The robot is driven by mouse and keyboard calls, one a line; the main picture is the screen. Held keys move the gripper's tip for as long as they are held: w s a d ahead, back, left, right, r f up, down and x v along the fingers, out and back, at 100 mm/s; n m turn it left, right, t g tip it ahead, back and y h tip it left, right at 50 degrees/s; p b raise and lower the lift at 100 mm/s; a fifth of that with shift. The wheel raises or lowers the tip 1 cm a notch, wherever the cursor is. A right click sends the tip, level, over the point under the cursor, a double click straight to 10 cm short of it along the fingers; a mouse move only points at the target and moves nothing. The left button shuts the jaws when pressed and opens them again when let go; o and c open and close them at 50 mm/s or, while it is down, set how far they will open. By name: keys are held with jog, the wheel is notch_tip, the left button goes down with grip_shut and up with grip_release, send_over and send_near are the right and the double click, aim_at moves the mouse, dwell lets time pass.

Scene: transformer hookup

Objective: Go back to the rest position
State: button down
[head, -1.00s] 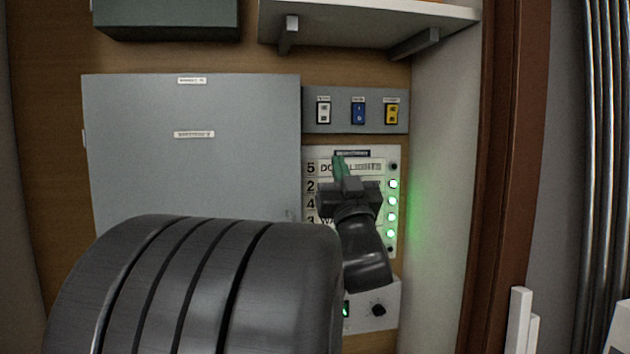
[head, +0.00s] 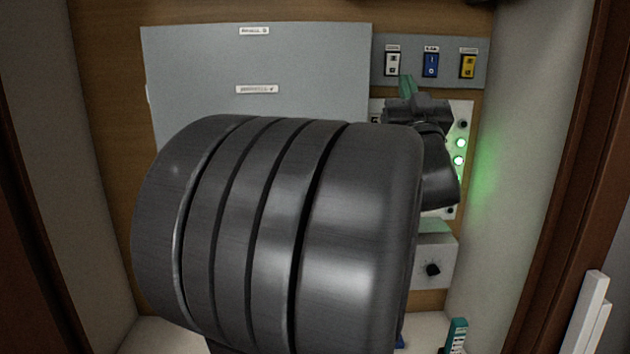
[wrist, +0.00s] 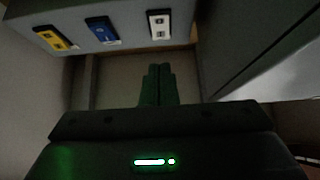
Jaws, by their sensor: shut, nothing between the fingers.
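My gripper (head: 407,86) is in front of the white panel with green lights, just below the switch strip in the head view. Its green fingers are together and empty; they also show in the wrist view (wrist: 158,84), pointing at open space below the switches. My dark arm fills the middle of the head view and hides much of the grey cabinet door and part of the light panel.
A grey strip (head: 381,71) holds a white switch (head: 393,64), a blue switch (head: 431,65) and a yellow switch (head: 468,66). The grey door (head: 200,75) is shut at left. A white box with a black knob (head: 432,270) sits below. Side walls stand close on both sides.

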jog(key=v, duration=0.3)
jog(key=shift+s+b, duration=0.1)
jog(key=shift+b, duration=0.2)
